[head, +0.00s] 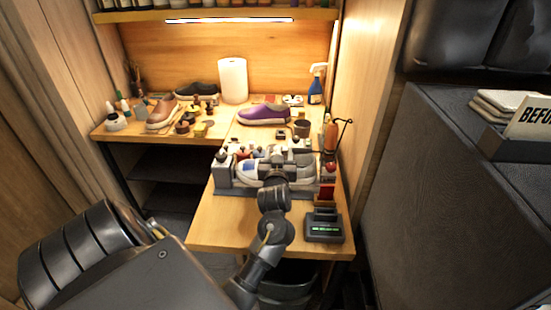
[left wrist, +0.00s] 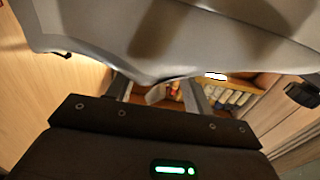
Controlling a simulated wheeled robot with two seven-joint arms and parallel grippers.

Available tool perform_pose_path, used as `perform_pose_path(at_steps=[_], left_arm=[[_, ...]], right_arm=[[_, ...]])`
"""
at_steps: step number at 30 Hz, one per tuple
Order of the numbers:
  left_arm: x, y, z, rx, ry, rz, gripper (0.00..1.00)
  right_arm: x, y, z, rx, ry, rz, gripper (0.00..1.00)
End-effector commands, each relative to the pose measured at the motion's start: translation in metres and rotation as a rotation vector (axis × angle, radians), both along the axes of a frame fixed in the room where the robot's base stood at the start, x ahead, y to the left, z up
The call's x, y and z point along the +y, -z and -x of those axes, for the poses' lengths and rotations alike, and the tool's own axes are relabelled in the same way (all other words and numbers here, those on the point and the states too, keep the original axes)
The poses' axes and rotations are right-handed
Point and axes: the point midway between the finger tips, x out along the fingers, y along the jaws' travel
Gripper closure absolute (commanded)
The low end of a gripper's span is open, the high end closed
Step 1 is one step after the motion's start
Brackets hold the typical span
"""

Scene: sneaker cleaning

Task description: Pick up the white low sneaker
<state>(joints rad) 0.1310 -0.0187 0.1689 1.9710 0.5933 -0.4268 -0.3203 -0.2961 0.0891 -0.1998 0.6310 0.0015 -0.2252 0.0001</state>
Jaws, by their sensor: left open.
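The white low sneaker (head: 297,171), white with grey parts, is on the front part of the bench, partly hidden by my left arm and gripper. My left gripper (head: 264,178) is right at it, seen from behind, with its fingertips hard to make out. In the left wrist view my left gripper (left wrist: 160,92) is open. A large pale grey surface, probably the sneaker (left wrist: 200,35), fills the top of that view very close to the fingers. I cannot tell whether they touch it. My right gripper is not in view.
The wooden bench (head: 225,230) is clear at its front left. A black device with a green display (head: 324,227) stands at the front right. A purple sneaker (head: 264,115), brown shoe (head: 162,112), paper roll (head: 233,80) and blue spray bottle (head: 316,88) stand farther back.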

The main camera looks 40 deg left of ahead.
Motion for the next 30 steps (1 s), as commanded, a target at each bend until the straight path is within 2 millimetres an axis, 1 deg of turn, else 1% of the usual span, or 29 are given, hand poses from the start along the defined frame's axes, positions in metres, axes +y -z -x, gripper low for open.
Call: perform_pose_path(at_steps=[1,3,6,9,13,14,25,30], left_arm=[[0.005,-0.001,-0.006,0.000,-0.001,-0.001,0.48],[0.011,-0.001,-0.012,0.001,-0.001,-0.002,0.48],[0.014,0.000,-0.017,-0.001,0.000,0.001,0.48],[0.015,0.000,-0.018,0.000,0.000,0.001,0.48],[0.015,0.000,-0.018,0.000,0.000,0.001,0.48],[0.015,0.000,-0.018,0.000,0.000,0.001,0.51],[0.015,0.000,-0.018,0.000,0.000,0.001,0.99],[0.015,0.001,-0.018,0.000,0.001,0.001,1.00]], right_arm=[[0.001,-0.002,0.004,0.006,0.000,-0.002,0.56],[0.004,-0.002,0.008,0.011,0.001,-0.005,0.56],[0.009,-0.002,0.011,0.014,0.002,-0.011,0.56],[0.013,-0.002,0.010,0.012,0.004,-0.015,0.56],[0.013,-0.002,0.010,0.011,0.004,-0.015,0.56],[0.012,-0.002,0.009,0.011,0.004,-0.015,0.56],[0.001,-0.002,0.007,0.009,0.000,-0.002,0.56],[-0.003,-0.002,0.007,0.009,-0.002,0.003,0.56]])
